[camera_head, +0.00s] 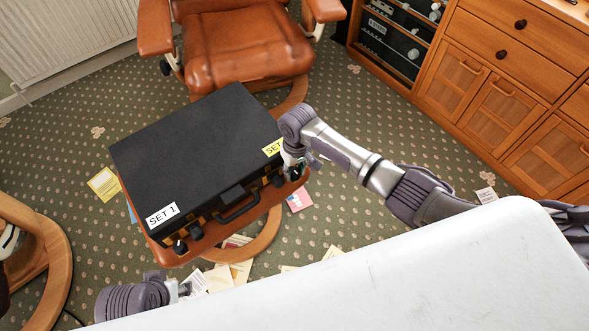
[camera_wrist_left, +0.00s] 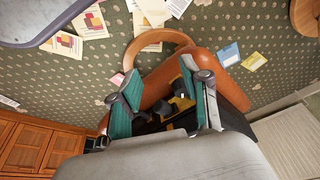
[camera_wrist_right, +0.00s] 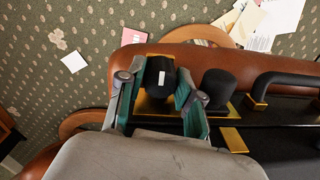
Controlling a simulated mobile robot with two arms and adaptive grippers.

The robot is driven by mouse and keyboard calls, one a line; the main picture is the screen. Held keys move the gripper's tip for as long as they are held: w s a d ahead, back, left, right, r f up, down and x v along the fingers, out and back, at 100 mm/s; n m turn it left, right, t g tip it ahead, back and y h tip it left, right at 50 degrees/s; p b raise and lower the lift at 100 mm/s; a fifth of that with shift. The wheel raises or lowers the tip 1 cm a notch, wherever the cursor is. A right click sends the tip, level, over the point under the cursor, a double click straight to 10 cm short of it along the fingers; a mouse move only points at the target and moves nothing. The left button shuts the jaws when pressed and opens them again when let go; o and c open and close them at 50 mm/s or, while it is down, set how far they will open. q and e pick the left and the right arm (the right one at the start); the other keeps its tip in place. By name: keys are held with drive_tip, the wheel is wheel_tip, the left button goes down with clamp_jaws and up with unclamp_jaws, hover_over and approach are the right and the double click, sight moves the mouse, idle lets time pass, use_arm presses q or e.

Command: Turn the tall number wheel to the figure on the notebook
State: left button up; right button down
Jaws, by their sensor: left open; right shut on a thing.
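A black case (camera_head: 195,145) with labels "SET 1" and a partly hidden "SET" lies on an orange leather footstool. Dark round wheels stand on brass plates along its front edge, by the handle (camera_head: 240,206). My right gripper (camera_head: 293,172) is at the right front corner. In the right wrist view its fingers are closed around a black wheel (camera_wrist_right: 160,66) with a white mark; a plain black wheel (camera_wrist_right: 216,88) stands beside it. I can read no figure. I cannot identify the notebook.
Loose papers and cards lie on the patterned carpet, including a yellow one (camera_head: 103,184) and a pink one (camera_head: 299,199). An orange leather chair (camera_head: 235,45) stands behind the case. A wooden cabinet (camera_head: 510,70) is at the right. A white surface (camera_head: 400,270) fills the near foreground.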

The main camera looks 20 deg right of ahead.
drive_tip(key=shift+r+n+p, duration=0.25)
drive_tip(key=shift+n+p, duration=0.8)
drive_tip(key=shift+n, duration=0.15)
drive_tip(key=n+p, duration=0.2)
drive_tip(key=n, duration=0.2)
drive_tip(key=shift+f, duration=0.1)
use_arm(q)
wheel_tip(320, 180, down, 16)
drive_tip(key=s+g, duration=0.1)
drive_tip(key=s, duration=0.1)
drive_tip(key=shift+s, duration=0.2)
use_arm(e)
drive_tip(key=shift+w+f+n, duration=0.1)
drive_tip(key=shift+n, duration=1.3)
drive_tip(key=c, duration=1)
unclamp_jaws()
drive_tip(key=shift+c, duration=0.2)
use_arm(q)
drive_tip(key=shift+f, duration=0.1)
